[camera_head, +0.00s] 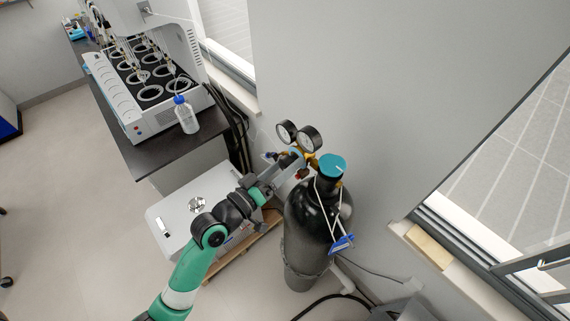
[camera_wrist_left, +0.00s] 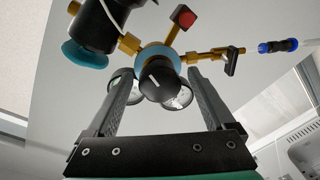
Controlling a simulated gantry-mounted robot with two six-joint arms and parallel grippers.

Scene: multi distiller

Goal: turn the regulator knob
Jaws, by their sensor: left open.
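The regulator, with two round gauges (camera_head: 309,139) and brass fittings (camera_head: 313,161), is mounted beside the teal cap (camera_head: 332,166) of a black gas cylinder (camera_head: 310,215). In the left wrist view, the dark round regulator knob (camera_wrist_left: 157,83) with a white line stands in front of a blue ring (camera_wrist_left: 152,56). My left gripper (camera_head: 292,163) is at the regulator. In the wrist view my left gripper (camera_wrist_left: 160,92) is open, with one finger on each side of the knob and visible gaps. The gauges are partly hidden behind the knob and fingers. My right gripper is not in view.
A white box (camera_head: 175,212) sits below my left arm. A dark bench (camera_head: 165,155) holds a distiller unit (camera_head: 150,85) and a blue-capped bottle (camera_head: 186,117). The wall and window sill (camera_head: 430,245) lie behind and right of the cylinder.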

